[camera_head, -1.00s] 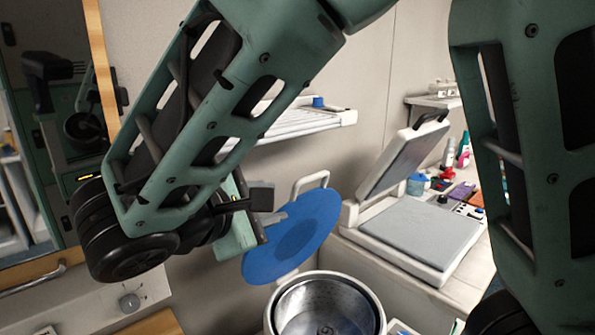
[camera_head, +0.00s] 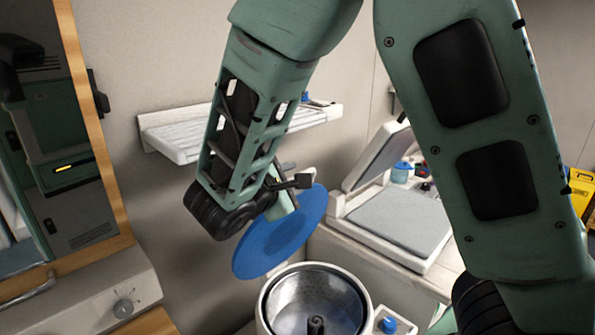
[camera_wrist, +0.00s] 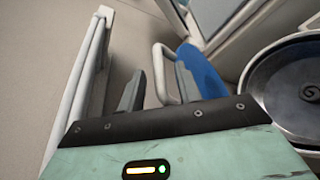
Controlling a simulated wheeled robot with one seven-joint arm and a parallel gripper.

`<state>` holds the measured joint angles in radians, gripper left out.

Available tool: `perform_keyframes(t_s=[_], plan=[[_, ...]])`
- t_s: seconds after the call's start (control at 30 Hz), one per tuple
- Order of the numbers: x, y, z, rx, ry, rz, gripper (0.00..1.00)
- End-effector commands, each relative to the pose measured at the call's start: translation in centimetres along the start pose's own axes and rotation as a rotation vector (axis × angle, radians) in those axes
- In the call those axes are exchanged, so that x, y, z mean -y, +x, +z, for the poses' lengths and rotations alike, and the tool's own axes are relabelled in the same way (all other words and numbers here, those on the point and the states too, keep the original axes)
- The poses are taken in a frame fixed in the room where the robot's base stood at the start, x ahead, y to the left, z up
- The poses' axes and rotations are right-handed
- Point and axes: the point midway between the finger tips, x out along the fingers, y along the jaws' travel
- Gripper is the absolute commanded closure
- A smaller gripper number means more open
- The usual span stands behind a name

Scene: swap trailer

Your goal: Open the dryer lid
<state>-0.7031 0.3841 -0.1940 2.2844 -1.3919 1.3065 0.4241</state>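The dryer (camera_head: 272,325) is a white round tub with a metal drum inside. Its blue round lid (camera_head: 270,247) stands tilted up behind the drum, so the drum's mouth is uncovered. The lid also shows in the wrist view (camera_wrist: 203,72), with a white loop handle (camera_wrist: 158,62) beside it. My gripper (camera_wrist: 160,88) is open, its two grey fingers apart. In the wrist view the handle appears between the fingertips; I cannot tell whether they touch it.
A white slatted shelf (camera_head: 180,135) is on the wall behind my arm. A white press with a raised top and grey pad (camera_head: 400,218) stands right of the dryer.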

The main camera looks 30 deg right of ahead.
Motion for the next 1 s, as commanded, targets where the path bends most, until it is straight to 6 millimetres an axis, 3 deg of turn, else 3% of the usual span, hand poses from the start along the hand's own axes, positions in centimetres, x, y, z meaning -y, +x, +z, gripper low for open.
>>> perform_keyframes(t_s=[0.2,0.53,0.57,0.67,0.7,1.0], plan=[[-0.1,2.2,0.0,0.002,0.0,0.0,0.66],[0.0,2.5,0.0,0.0,0.001,0.0,0.66],[0.0,2.5,0.0,0.0,0.001,0.0,0.69],[0.0,2.5,0.0,0.0,0.001,0.0,0.96],[0.0,2.5,0.0,0.0,0.001,0.0,1.0],[0.7,2.7,-0.6,0.0,0.029,0.011,1.0]])
